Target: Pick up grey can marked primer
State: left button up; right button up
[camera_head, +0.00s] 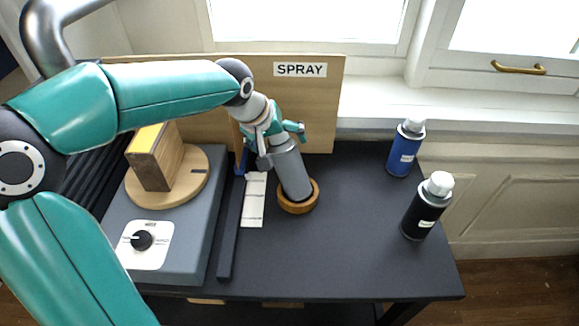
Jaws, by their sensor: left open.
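A plain grey can (291,172) stands in a round wooden ring (299,207) near the middle of the dark table. No primer marking on it is readable from here. My left gripper (280,141) is at the top of the can, its fingers spread on either side of the upper part. The gripper hides the can's top, and I cannot tell if the fingers touch it. My right gripper is not in view.
A blue can (404,150) and a black can (427,207) stand on the right. A grey box (190,235) with a dial and a wooden block is on the left. A wooden board (325,105) marked SPRAY stands behind. The table front (350,265) is clear.

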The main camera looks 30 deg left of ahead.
pick_arm(q)
jog(key=shift+w+f, duration=0.25)
jog(key=shift+f, duration=0.3)
grip_shut()
